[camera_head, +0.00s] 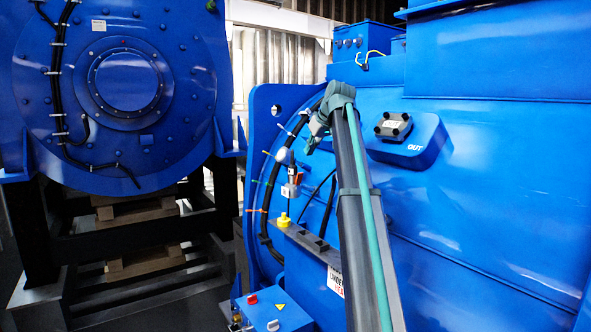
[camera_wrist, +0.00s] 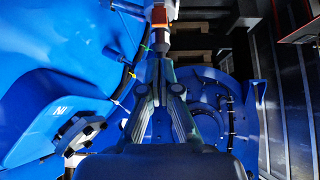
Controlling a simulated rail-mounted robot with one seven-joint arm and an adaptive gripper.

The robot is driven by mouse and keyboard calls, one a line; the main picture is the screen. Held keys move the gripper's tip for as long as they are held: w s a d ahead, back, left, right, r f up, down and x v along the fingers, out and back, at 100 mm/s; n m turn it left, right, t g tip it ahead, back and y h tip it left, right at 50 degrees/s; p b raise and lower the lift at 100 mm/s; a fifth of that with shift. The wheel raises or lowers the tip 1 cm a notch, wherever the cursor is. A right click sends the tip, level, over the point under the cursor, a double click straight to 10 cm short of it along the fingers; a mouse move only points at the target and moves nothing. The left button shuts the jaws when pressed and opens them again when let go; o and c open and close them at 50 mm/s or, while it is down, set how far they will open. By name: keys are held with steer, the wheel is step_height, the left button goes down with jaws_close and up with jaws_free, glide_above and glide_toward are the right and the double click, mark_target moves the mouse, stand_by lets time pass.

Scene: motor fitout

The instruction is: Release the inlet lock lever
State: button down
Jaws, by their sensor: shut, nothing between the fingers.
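A small valve-like fitting with an orange-red part (camera_head: 298,178) and a pale body stands on the blue motor's left side in the head view. It may hold the inlet lock lever; I cannot make out the lever's shape. In the wrist view the orange part (camera_wrist: 171,10) shows at the top, just beyond my fingertips. My gripper (camera_head: 309,149) is up and to the right of the fitting in the head view. In the wrist view my gripper (camera_wrist: 160,62) has its fingertips together and empty. Whether they touch the fitting is unclear.
A yellow knob (camera_head: 284,220) sits below the fitting. Black cables run along the motor's round flange. A blue control box (camera_head: 272,313) is lower. Another blue motor (camera_head: 180,110) stands left.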

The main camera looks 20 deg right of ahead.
mark_target(299, 179)
steer(key=shift+s, duration=0.15)
steer(key=p+x, duration=0.3)
steer(key=x, duration=0.7)
stand_by(0.5)
